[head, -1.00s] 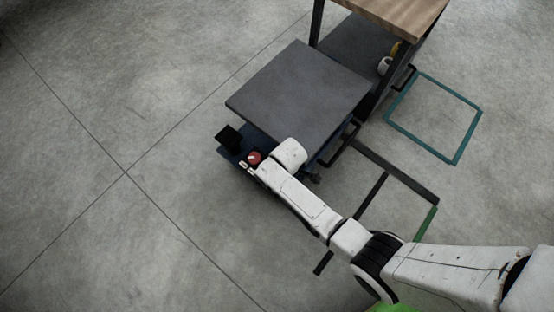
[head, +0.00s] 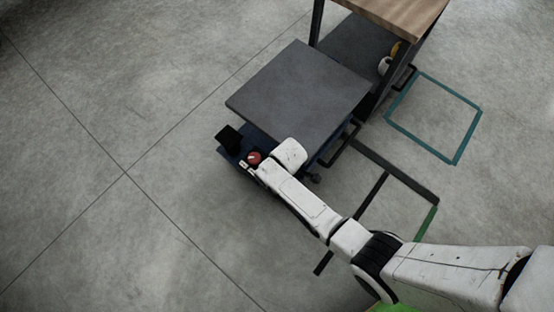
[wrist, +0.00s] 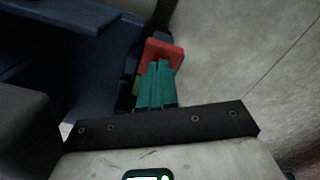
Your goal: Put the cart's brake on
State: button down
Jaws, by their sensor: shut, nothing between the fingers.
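The cart (head: 300,90) has a flat dark grey top and a blue lower body; the blue body (wrist: 60,45) also fills the upper left of the wrist view. A red lever or pedal (wrist: 166,52) stands out at the cart's edge in the wrist view. My gripper (wrist: 157,68) has teal fingers, closed together and empty, with their tips overlapping the red part in that view. I cannot tell whether they touch it.
A workbench (head: 398,14) with a wooden top and a dark lower shelf stands behind the cart on the right. A teal floor outline (head: 460,156) and a black and green one (head: 431,222) lie to the right. The concrete floor on the left is clear.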

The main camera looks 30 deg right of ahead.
jog(key=shift+f+b, duration=0.8)
jog(key=shift+f, duration=0.3)
dwell(0.5)
jog(key=shift+r, duration=0.15)
notch_tip(320, 180, up, 7)
jog(key=p, duration=0.7)
dwell(0.6)
